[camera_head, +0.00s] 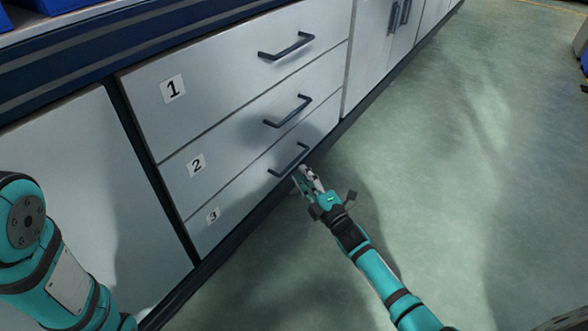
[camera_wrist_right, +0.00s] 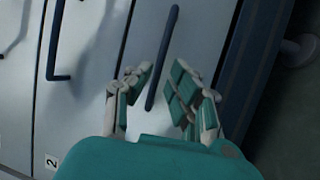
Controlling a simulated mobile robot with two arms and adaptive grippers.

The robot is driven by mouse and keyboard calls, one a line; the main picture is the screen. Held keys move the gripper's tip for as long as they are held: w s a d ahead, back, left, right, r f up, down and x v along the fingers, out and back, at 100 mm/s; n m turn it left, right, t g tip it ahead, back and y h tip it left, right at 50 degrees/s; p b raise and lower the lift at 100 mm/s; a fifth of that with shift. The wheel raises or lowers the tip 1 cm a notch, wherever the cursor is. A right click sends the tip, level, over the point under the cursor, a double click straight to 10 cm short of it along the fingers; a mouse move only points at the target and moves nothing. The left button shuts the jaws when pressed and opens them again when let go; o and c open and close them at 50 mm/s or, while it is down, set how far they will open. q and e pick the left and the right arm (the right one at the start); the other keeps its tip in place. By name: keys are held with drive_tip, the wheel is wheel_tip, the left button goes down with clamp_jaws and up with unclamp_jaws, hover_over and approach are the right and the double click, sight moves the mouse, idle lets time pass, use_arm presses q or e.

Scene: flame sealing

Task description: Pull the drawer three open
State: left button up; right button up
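Drawer three (camera_head: 238,213) is the lowest of the stacked white drawers in the head view, with a "3" label, and sits flush with the cabinet. Its dark bar handle (camera_head: 294,165) is at its right part. My right gripper (camera_head: 304,178) is at this handle, coming from the lower right. In the right wrist view, my right gripper (camera_wrist_right: 162,84) is open, with the dark handle (camera_wrist_right: 163,55) showing between its two fingers. I cannot tell whether the fingers touch it. My left gripper is out of view; only part of my left arm shows at lower left.
Drawer one (camera_head: 225,85) and drawer two (camera_head: 240,140) are above, both shut, with dark handles. Drawer two's handle (camera_wrist_right: 57,50) shows at the left in the right wrist view. Green floor (camera_head: 440,170) in front of the cabinet is clear.

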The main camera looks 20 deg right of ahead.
sight(294, 162)
drive_tip(key=b+x, duration=0.2)
drive_tip(key=x, duration=0.3)
drive_tip(key=shift+w+a, duration=0.1)
drive_tip(key=shift+w, duration=0.2)
clamp_jaws()
